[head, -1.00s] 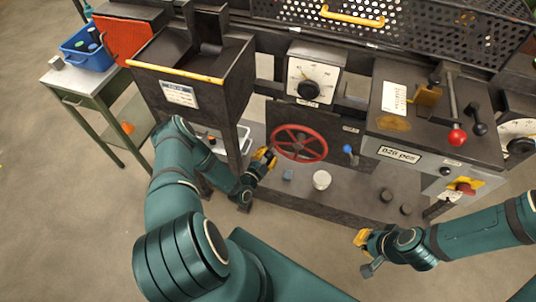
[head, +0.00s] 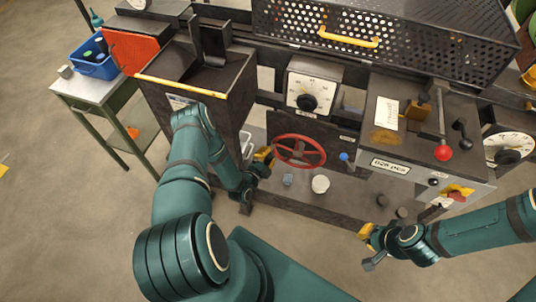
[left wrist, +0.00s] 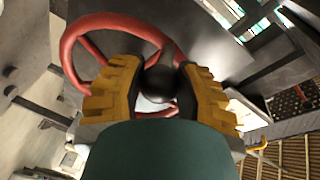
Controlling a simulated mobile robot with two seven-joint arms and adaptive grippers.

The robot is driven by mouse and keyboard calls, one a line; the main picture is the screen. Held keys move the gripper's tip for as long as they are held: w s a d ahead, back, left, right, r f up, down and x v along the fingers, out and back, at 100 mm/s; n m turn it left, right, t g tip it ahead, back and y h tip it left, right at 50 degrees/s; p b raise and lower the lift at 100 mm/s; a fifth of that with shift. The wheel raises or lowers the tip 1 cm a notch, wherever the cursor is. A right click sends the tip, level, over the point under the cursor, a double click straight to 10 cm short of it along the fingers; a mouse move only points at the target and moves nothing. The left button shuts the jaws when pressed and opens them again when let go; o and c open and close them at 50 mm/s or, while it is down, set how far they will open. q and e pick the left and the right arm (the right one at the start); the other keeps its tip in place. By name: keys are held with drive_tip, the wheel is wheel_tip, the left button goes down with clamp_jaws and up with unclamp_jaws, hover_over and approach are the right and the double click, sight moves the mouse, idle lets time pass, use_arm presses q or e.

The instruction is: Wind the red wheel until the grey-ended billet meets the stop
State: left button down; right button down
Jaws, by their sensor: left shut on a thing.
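The red wheel (head: 299,151) is on the front of the machine, below a dial. My left gripper (head: 266,157) is at the wheel's left edge. In the left wrist view its yellow fingers (left wrist: 160,88) are shut on a black knob (left wrist: 161,84) in front of the red wheel (left wrist: 82,34). My right gripper (head: 366,243) hangs apart from the machine at the lower right, touching nothing; its finger gap is unclear. I cannot make out the grey-ended billet or the stop.
A dial box (head: 312,88) is above the wheel, and a blue-knobbed lever (head: 344,157) is to its right. A red-knobbed lever (head: 442,151) stands further right. A white cylinder (head: 320,184) and small blocks sit on the lower shelf. A side table with a blue bin (head: 93,65) stands left.

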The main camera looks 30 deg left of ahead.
use_arm(q)
drive_tip(key=shift+w+r+m+p, duration=0.1)
drive_tip(key=shift+r+m+p, duration=0.4)
drive_tip(key=shift+r, duration=0.25)
drive_tip(key=shift+d+r+m+p, duration=0.1)
drive_tip(key=shift+r+m+p, duration=0.1)
drive_tip(key=shift+m+p, duration=0.1)
drive_tip(key=shift+w+r, duration=0.1)
drive_tip(key=c, duration=0.6)
unclamp_jaws()
drive_tip(key=shift+s+d, duration=0.1)
drive_tip(key=shift+s, duration=0.55)
drive_tip(key=shift+y, duration=0.3)
drive_tip(key=s, duration=0.3)
drive_tip(key=s+r, duration=0.1)
drive_tip(key=s, duration=0.6)
drive_tip(key=shift+s+d+r, duration=0.15)
drive_tip(key=shift+s+d, duration=0.15)
drive_tip(key=shift+s, duration=0.1)
